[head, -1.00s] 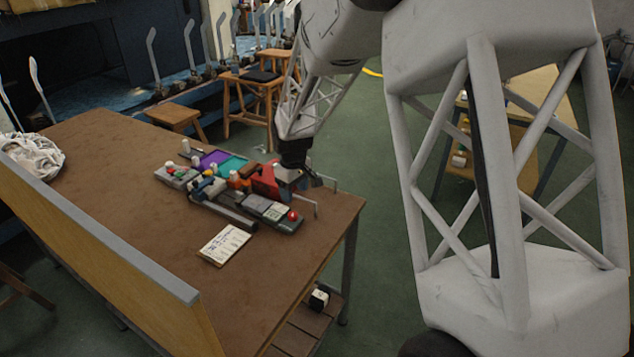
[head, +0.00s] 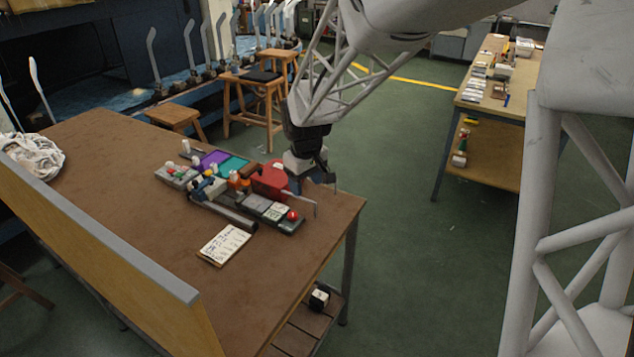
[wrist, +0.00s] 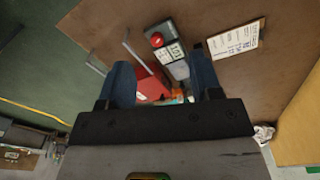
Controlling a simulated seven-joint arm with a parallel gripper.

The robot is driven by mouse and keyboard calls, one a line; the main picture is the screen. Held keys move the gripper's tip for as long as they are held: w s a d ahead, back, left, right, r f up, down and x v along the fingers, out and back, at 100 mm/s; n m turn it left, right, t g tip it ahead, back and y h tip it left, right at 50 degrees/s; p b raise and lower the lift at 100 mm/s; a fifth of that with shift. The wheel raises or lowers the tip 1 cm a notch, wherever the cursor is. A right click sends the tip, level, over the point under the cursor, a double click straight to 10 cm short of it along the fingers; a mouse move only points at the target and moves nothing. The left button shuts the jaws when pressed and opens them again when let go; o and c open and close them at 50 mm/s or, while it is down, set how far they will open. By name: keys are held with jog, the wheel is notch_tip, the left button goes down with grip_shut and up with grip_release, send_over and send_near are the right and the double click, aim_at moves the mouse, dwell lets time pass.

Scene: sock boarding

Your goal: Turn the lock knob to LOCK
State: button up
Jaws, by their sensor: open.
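A grey control panel (head: 268,212) with pale label plates and a red button (head: 292,215) lies near the right end of the brown table. The button (wrist: 157,40) and label plates (wrist: 176,51) also show in the wrist view. I cannot make out which part is the lock knob or read its setting. My gripper (head: 322,181) is just right of the red box (head: 271,181), beyond the panel. In the wrist view my gripper (wrist: 160,70) is open, its two blue fingers apart with nothing held; the red box (wrist: 148,85) shows between them, partly hidden.
A thin bent metal rod (head: 308,198) stands near the panel's right end. Purple (head: 213,159) and teal (head: 233,166) trays and small fittings crowd the left. A written card (head: 224,245) lies in front. The brown table (head: 130,215) is clear at front left.

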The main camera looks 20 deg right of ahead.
jog(key=s+r+m, duration=0.1)
jog(key=s+r, duration=0.3)
jog(key=s, duration=0.3)
jog(key=shift+d+r, duration=0.3)
jog(key=shift+d, duration=0.15)
jog(key=n, duration=0.5)
send_over(292, 213)
jog(key=shift+g, duration=0.4)
notch_tip(292, 213, down, 16)
jog(key=shift+f, duration=0.1)
jog(key=shift+s+f, duration=0.1)
jog(key=shift+f, duration=0.05)
jog(key=shift+f, duration=3.75)
jog(key=c, duration=0.9)
